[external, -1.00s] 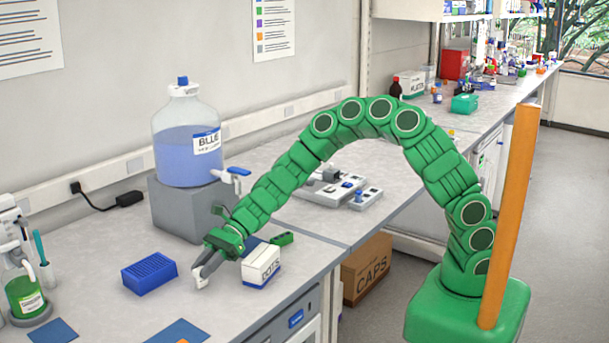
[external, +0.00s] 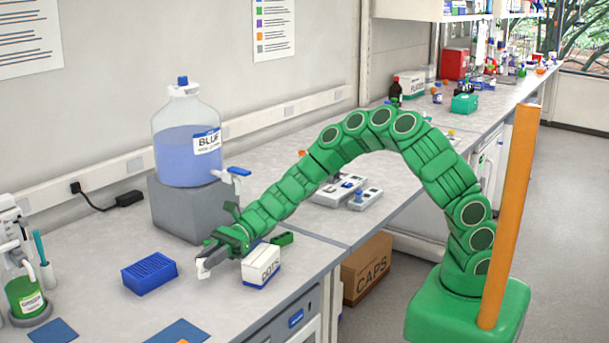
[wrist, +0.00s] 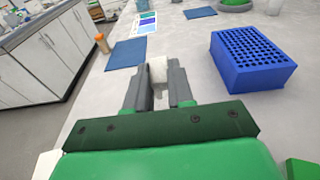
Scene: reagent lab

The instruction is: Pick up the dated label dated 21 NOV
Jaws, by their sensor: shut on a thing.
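My gripper (external: 208,262) is over the bench between the blue rack and the white box, with its fingers pointing down and left. It also shows in the wrist view (wrist: 157,92). It is shut on a small white label (wrist: 157,70), held upright between the fingertips. The label shows as a white patch at the fingertips in the external view (external: 203,271). No date can be read on it. It seems a little above the bench top.
A blue tube rack (external: 150,273) stands left of my gripper, and a white DOTS box (external: 262,266) close on its right. Behind is a grey block (external: 185,210) bearing a blue-liquid carboy (external: 187,150). Blue mats (external: 178,332) lie near the front. Bench between rack and mats is clear.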

